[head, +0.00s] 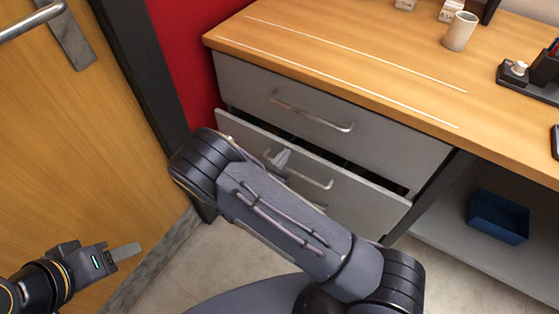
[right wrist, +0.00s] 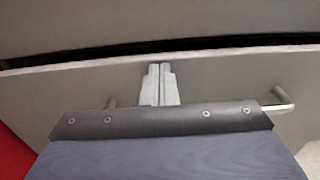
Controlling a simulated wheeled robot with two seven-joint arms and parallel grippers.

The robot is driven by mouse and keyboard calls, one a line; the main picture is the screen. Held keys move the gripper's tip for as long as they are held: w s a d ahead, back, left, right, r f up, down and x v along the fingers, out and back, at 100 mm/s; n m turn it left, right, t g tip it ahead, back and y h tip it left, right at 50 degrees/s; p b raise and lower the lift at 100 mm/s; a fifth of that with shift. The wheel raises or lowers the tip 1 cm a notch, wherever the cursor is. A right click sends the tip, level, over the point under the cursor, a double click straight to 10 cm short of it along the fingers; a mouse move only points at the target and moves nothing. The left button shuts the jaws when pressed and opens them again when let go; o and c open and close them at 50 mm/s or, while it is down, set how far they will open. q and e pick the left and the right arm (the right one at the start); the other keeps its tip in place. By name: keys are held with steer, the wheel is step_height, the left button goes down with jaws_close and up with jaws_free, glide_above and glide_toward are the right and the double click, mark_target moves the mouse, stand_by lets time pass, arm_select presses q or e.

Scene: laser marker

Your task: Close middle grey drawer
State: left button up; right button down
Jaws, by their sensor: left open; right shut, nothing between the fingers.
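The middle grey drawer (head: 360,195) stands partly open beneath the closed top drawer (head: 380,140). A dark gap shows along its top edge. Its bar handle (head: 318,182) is partly covered by my right arm; the handle's ends also show in the right wrist view (right wrist: 283,97). My right gripper (head: 281,158) is shut and empty at the drawer front. In the right wrist view its fingertips (right wrist: 159,68) point at the front panel, near the drawer's upper edge; contact cannot be told. My left gripper (head: 125,252) is open and empty at lower left, away from the drawer.
The wooden desktop (head: 330,50) overhangs the drawers and carries a cup (head: 460,31) and a black holder (head: 530,80). A blue bin (head: 497,217) sits on the low shelf at right. A wooden door (head: 70,140) stands at left.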

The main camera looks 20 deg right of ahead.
mark_target(292, 145)
steer(key=shift+d, duration=0.1)
steer(key=x, duration=0.4)
steer(key=shift+w+d+b, duration=0.25)
steer(key=shift+w+b, duration=0.05)
steer(key=shift+r, duration=0.15)
